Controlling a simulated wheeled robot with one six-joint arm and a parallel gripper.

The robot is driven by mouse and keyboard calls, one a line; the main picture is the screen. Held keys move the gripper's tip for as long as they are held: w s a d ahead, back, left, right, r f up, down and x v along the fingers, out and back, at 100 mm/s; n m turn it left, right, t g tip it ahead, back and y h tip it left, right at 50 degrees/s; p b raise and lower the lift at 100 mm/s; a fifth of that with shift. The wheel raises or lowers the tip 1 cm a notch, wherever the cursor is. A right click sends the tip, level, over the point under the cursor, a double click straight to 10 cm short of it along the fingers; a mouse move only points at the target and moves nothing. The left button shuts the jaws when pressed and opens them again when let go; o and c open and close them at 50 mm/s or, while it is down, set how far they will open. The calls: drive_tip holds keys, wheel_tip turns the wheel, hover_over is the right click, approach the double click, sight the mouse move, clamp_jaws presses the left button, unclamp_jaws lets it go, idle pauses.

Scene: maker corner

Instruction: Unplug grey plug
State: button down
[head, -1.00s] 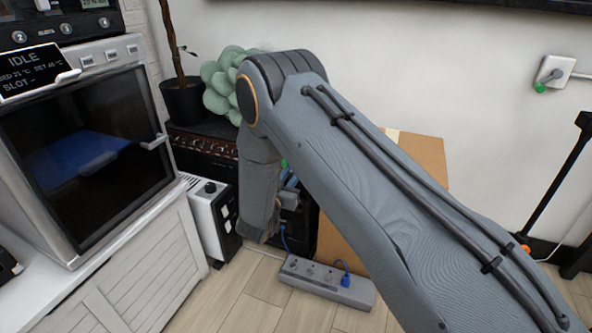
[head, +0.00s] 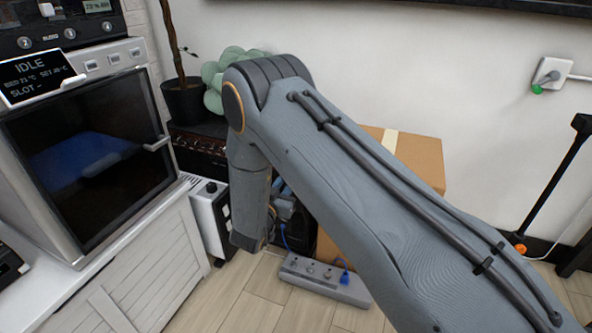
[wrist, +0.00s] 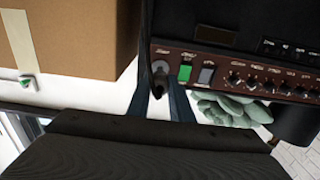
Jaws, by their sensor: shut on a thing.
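In the wrist view a grey plug (wrist: 160,68) shows at the left end of the amplifier's brown control panel (wrist: 222,66), beside a lit green switch. My gripper (wrist: 160,88) has its two dark blue fingers on either side of the plug and is shut on it. I cannot tell whether the plug is fully seated or partly out. In the head view my arm hides most of the amplifier and the plug. My gripper shows only in part there, low behind the forearm.
A power strip (head: 325,281) with a blue plug (head: 345,277) lies on the floor. A cardboard box (head: 415,160) stands right of the amplifier, a white unit (head: 209,215) left of it. A potted plant (head: 183,100) stands on top.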

drive_tip(key=shift+p+v, duration=0.3)
drive_tip(key=shift+v, duration=0.5)
